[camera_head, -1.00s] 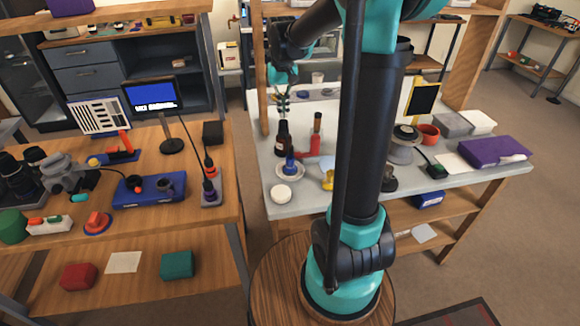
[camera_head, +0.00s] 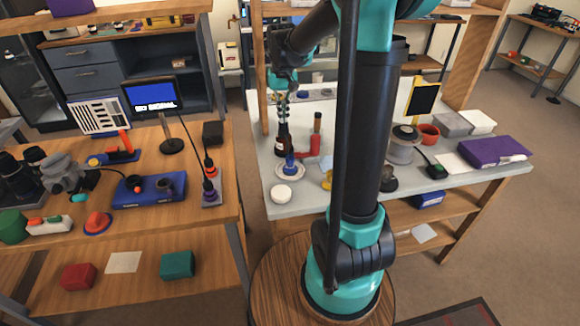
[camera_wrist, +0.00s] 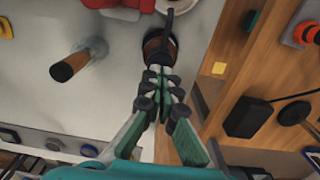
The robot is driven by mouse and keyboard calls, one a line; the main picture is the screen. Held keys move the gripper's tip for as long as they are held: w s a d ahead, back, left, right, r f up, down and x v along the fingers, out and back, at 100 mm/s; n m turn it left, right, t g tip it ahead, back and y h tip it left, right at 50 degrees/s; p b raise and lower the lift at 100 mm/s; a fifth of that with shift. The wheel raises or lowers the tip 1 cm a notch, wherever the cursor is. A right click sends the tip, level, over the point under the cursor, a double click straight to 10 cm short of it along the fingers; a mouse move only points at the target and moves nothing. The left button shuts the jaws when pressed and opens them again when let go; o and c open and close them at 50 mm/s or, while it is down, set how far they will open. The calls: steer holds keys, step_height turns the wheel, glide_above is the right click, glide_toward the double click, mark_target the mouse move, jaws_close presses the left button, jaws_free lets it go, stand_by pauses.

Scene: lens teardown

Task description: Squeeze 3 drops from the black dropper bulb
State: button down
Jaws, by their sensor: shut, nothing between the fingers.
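A dark amber bottle (camera_head: 283,147) with a black top stands upright near the left end of the grey bench. In the wrist view the amber bottle (camera_wrist: 158,44) shows from above, just beyond my fingertips. Its black bulb is hard to make out and partly hidden by the fingers. My gripper (camera_head: 284,120) points down directly over the bottle's top. In the wrist view my gripper (camera_wrist: 160,75) has its fingertips together with nothing between them; I cannot tell whether they touch the bulb.
A white round lid (camera_head: 281,193) lies near the front edge. A wooden post (camera_head: 263,110) rises at left.

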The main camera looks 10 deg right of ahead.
steer(key=shift+f, duration=0.5)
steer(key=shift+r, duration=1.45)
steer(key=shift+f, duration=0.15)
